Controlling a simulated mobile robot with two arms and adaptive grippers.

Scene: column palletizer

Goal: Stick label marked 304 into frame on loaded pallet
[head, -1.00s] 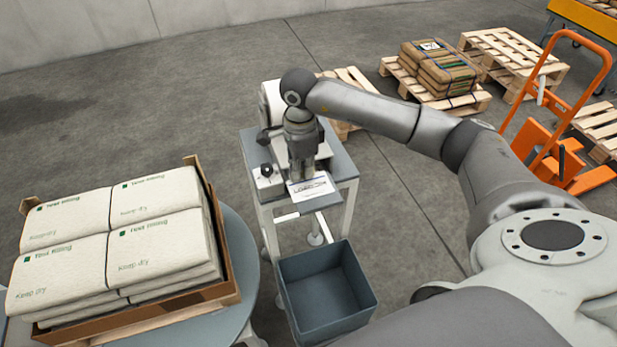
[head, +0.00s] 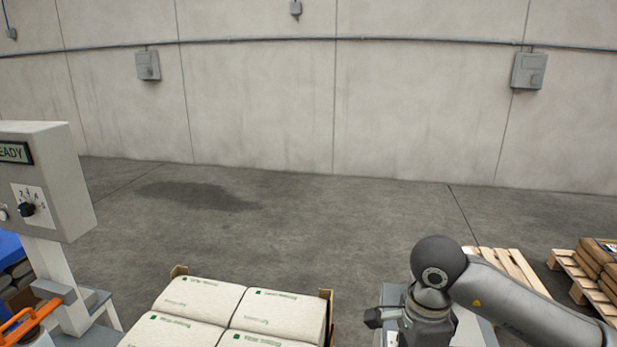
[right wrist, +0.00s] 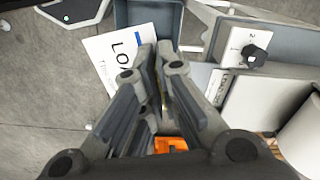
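A white label with large dark letters starting "LOA" (right wrist: 118,58) shows in the right wrist view, partly behind the fingers of my right gripper (right wrist: 157,50). No number is readable on it. The fingers are close together over the label. I cannot tell whether they pinch it. In the head view my right wrist (head: 430,310) shows at the bottom, with its fingers cut off below the picture. My left gripper is out of view.
A control box reading "READY" (head: 60,180) stands at left. An empty pallet (head: 512,268) lies behind my right arm. A knob panel (right wrist: 240,45) is beside the right gripper. The floor toward the wall is clear.

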